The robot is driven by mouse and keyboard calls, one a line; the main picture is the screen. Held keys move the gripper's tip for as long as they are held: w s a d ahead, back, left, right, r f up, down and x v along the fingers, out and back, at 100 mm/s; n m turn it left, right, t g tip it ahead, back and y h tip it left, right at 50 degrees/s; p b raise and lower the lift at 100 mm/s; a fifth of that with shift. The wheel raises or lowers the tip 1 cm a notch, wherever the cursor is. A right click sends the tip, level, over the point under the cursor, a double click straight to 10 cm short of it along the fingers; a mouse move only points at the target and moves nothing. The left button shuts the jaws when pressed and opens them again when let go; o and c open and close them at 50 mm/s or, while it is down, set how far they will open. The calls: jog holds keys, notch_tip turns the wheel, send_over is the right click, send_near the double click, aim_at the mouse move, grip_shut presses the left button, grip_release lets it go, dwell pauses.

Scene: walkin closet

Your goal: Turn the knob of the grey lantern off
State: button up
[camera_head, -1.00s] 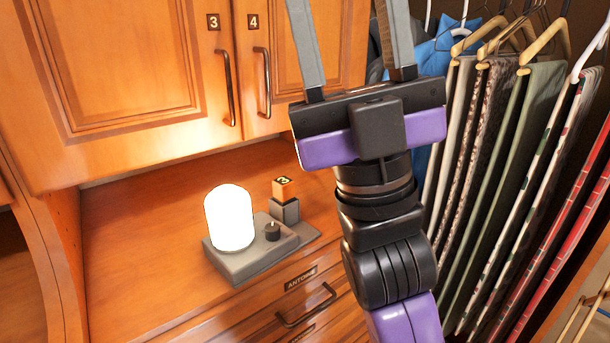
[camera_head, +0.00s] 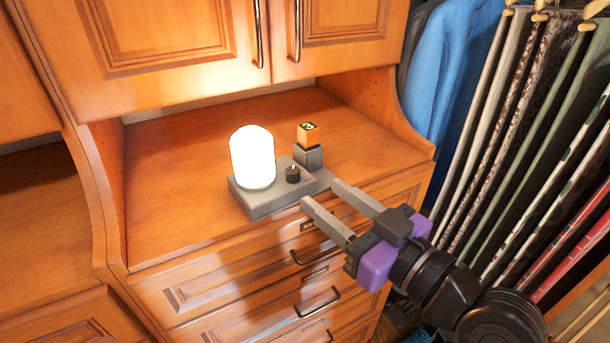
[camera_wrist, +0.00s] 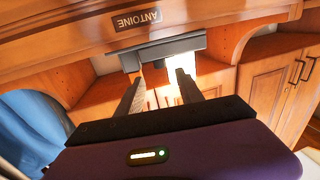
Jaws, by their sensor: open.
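The grey lantern has a flat grey base (camera_head: 262,205), a brightly glowing white dome (camera_head: 253,158) and a small black knob (camera_head: 292,174) on top at the right. It stands on the wooden counter, and its light is on. My gripper (camera_head: 320,192) is open and empty, pointing at the lantern from the front right. Its fingertips are near the base's right front edge, with the knob beyond them; I cannot tell whether they touch the base. In the wrist view, the grey base (camera_wrist: 170,47) and the glow show beyond the open fingers (camera_wrist: 160,76).
An orange cube (camera_head: 308,134) sits on a grey block (camera_head: 309,157) right behind the knob. Drawers with dark handles (camera_head: 318,303) lie below the counter, cupboard doors (camera_head: 180,50) above. Hanging clothes (camera_head: 500,130) fill the right. The counter (camera_head: 165,200) left of the lantern is clear.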

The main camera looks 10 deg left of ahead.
aim_at(297, 175)
jog(key=p+x, duration=0.1)
jog(key=x, duration=0.6)
jog(key=shift+c, duration=0.2)
grip_shut()
